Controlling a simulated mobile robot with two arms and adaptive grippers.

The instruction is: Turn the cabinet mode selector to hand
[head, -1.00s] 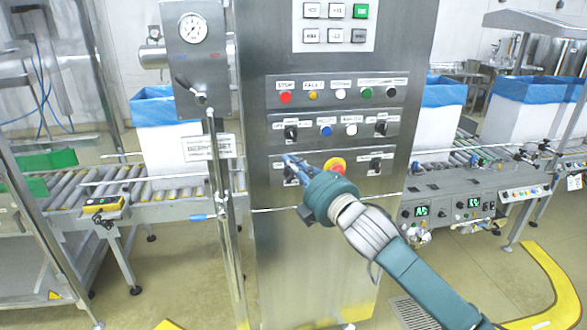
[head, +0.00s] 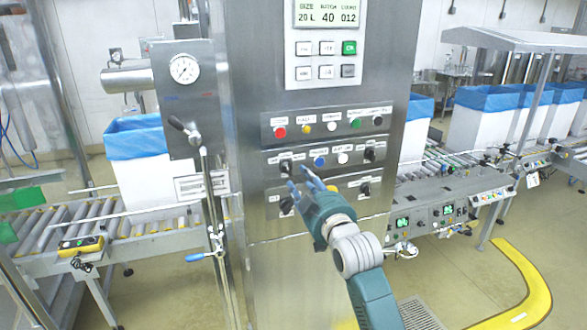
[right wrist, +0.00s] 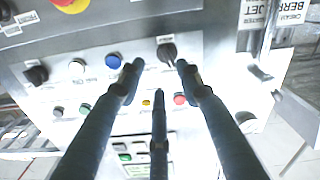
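The steel cabinet (head: 300,262) stands in the middle of the head view. Its middle control row has a black selector knob (head: 285,166) at the left, and this knob shows in the right wrist view (right wrist: 167,51). Another black selector (head: 370,153) ends that row at the right. The lower row has selectors at left (head: 287,205) and right (head: 364,188). Labels are too blurred to tell which is the mode selector. My right gripper (head: 298,177) is open just in front of the middle-left knob, fingertips (right wrist: 158,67) spread below it in the wrist view. Contact is unclear. My left gripper is not in view.
A blue button (head: 319,161) and white button (head: 343,158) sit beside the middle-left knob. A row of coloured buttons (head: 332,125) is above. A red-and-yellow button (right wrist: 70,4) shows in the wrist view. A lever post (head: 207,190) stands left of the cabinet.

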